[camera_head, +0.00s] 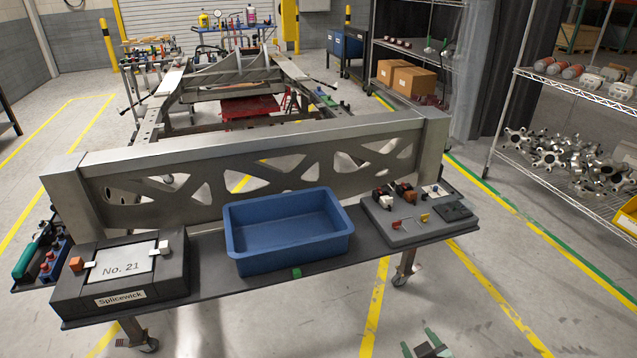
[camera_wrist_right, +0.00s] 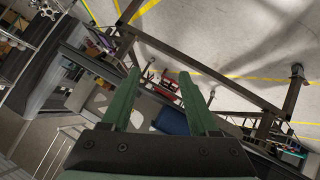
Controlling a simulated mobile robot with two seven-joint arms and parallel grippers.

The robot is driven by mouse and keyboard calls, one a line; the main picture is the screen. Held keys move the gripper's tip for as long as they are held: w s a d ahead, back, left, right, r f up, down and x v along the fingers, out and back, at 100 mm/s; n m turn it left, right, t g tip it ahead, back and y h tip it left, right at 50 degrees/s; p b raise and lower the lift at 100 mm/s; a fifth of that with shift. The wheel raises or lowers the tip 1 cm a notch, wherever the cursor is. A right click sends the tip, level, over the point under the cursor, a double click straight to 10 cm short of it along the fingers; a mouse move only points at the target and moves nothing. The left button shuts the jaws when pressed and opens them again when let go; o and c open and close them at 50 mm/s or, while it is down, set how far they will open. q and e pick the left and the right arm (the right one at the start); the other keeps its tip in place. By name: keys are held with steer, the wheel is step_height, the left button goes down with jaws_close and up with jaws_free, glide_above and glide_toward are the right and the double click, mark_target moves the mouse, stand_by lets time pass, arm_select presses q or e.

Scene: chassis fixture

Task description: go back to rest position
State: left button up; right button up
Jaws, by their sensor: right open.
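My right gripper (camera_head: 428,346) shows at the bottom edge of the head view, right of centre, above the floor and in front of the fixture's shelf. In the right wrist view, the two green fingers of the right gripper (camera_wrist_right: 160,76) stand apart with nothing between them. It is clear of the bench and touches nothing that I can see. My left gripper is not in the head view.
A dark shelf on the chassis fixture (camera_head: 210,275) carries an empty blue bin (camera_head: 290,262), a "No. 21" block (camera_head: 122,268) and a grey pad with small parts (camera_head: 405,236). A wire rack (camera_head: 575,90) with metal parts stands at the right. The floor in front is open.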

steer(key=s+d+f+n+g+y, duration=0.1)
steer(key=s+d+f, duration=0.25)
steer(key=s, duration=0.55)
steer(key=s+d+f+g+y, duration=0.1)
steer(key=s+d+f, duration=0.3)
steer(key=s, duration=0.6)
steer(key=a+m+y, duration=0.1)
steer(key=a+m, duration=0.3)
steer(key=a, duration=0.7)
steer(key=shift+w+a+m+t, duration=0.2)
steer(key=shift+a+m+t, duration=0.1)
steer(key=shift+a+m, duration=0.1)
